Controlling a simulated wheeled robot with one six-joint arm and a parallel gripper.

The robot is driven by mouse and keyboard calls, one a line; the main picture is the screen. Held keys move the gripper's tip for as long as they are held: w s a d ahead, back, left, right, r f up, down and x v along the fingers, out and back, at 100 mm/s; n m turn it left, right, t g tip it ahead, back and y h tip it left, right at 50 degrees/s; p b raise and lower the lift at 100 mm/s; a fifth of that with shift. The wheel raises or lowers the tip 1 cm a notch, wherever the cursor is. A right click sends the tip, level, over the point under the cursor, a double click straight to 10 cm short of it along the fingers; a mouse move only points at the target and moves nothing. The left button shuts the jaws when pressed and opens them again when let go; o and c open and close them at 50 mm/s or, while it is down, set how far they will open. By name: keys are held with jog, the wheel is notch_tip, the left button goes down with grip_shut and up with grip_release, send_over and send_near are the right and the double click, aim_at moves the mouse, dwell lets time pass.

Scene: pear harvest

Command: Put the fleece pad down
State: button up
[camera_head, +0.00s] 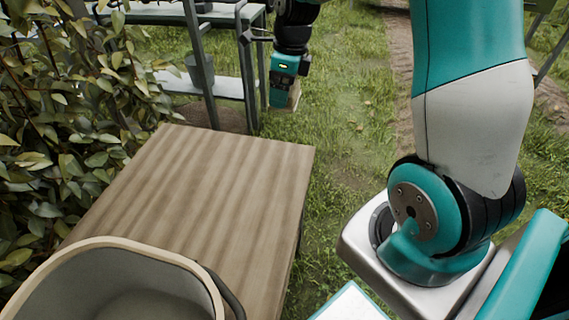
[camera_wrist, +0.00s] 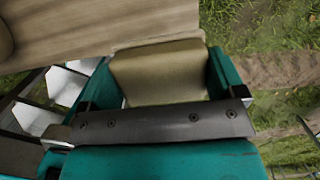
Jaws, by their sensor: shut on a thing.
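My gripper (camera_head: 283,92) hangs pointing down beyond the far right corner of the wooden table, over the grass. In the wrist view my gripper (camera_wrist: 162,78) is shut on the fleece pad (camera_wrist: 158,72), a soft beige block between its two teal fingers. Only a small pale edge of the pad (camera_head: 294,98) shows in the head view, partly hidden by the gripper. In the wrist view the table (camera_wrist: 95,28) lies just past the pad; I cannot tell whether they touch.
The wooden table top (camera_head: 205,185) is bare across its middle and far part. A pale bin (camera_head: 100,243) with a beige rim stands at its near end. A leafy bush (camera_head: 60,110) crowds the left side. A metal rack (camera_head: 225,85) with a grey bucket (camera_head: 200,72) stands behind.

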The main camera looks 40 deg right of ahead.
aim_at(282, 160)
notch_tip(282, 160, down, 20)
jog(key=b, duration=0.3)
jog(key=shift+r+b, duration=0.15)
jog(key=shift+b, duration=0.15)
jog(key=o, duration=0.6)
notch_tip(282, 160, up, 11)
jog(key=s+d+p, duration=0.1)
jog(key=p, duration=0.1)
jog(key=s+a+r+n, duration=0.3)
jog(key=a+r+n, duration=0.4)
jog(key=a+n, duration=0.1)
jog(key=s+a+r+n+y, duration=0.1)
jog(key=s+a+r+n, duration=0.2)
jog(key=n, duration=0.6)
jog(key=s+a+r+n+g+y, duration=0.1)
jog(key=s+a+r+n, duration=0.2)
jog(key=s+a+n, duration=0.4)
jog(key=s+a+r+n+y, duration=0.1)
jog(key=s+a+r+n, duration=0.3)
jog(key=s+n, duration=0.4)
jog(key=shift+s+a+n, duration=0.15)
jog(key=shift+a+n, duration=0.2)
jog(key=shift+n, duration=0.5)
jog(key=shift+s+a+n, duration=0.1)
jog(key=shift+a+n, duration=0.2)
jog(key=shift+n, duration=0.55)
